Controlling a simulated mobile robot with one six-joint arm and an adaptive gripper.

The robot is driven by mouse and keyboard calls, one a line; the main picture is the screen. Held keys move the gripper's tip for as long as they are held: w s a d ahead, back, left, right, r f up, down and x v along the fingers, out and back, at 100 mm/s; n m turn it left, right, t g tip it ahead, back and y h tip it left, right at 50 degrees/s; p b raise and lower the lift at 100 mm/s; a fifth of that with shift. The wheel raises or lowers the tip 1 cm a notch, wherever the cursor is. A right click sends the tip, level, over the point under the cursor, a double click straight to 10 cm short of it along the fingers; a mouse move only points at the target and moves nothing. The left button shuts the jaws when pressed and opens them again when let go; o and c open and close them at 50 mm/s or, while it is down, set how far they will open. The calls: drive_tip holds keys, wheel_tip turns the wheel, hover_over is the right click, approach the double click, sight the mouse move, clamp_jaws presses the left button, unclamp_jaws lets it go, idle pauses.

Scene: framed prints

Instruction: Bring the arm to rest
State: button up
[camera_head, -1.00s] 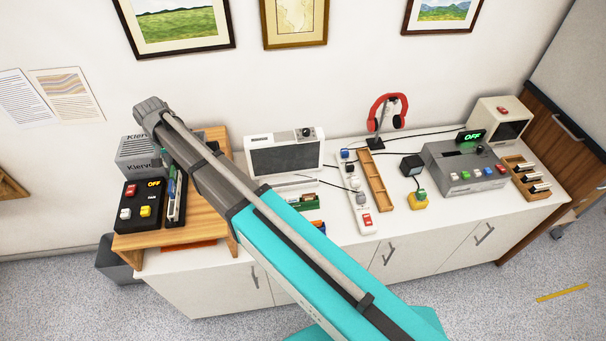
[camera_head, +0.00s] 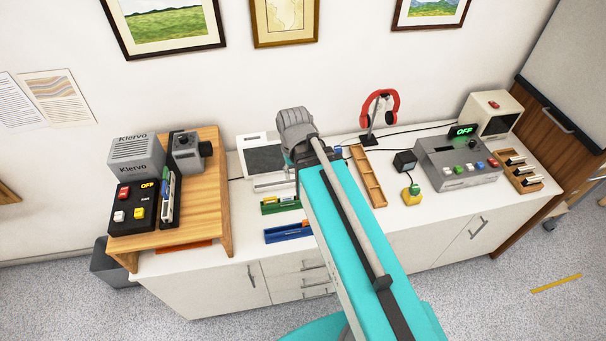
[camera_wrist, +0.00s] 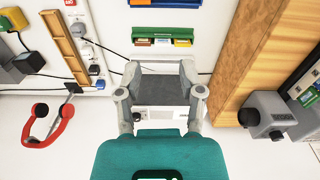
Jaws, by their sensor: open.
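My arm (camera_head: 355,235) reaches from the bottom of the head view over the middle of the white cabinet. Its grey wrist (camera_head: 295,130) is in front of a white device with a dark screen (camera_head: 264,160). My gripper (camera_wrist: 160,92) shows in the wrist view with its fingers apart and nothing held between them. The white device (camera_wrist: 160,112) appears beyond and between the fingers, partly covered by my teal wrist. The gripper fingers cannot be made out in the head view.
A wooden stand (camera_head: 215,190) holds grey boxes and a button panel (camera_head: 138,207) at left. Right of my arm are a wooden tray (camera_head: 368,178), red headphones (camera_head: 380,108) and a grey console (camera_head: 458,165). Green (camera_head: 281,205) and blue (camera_head: 288,232) holders lie left of it.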

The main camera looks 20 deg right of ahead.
drive_tip(key=shift+s+d, duration=0.85)
drive_tip(key=shift+d, duration=0.05)
wheel_tip(320, 180, down, 13)
drive_tip(key=b, duration=1.3)
idle(0.3)
drive_tip(key=shift+a, duration=0.1)
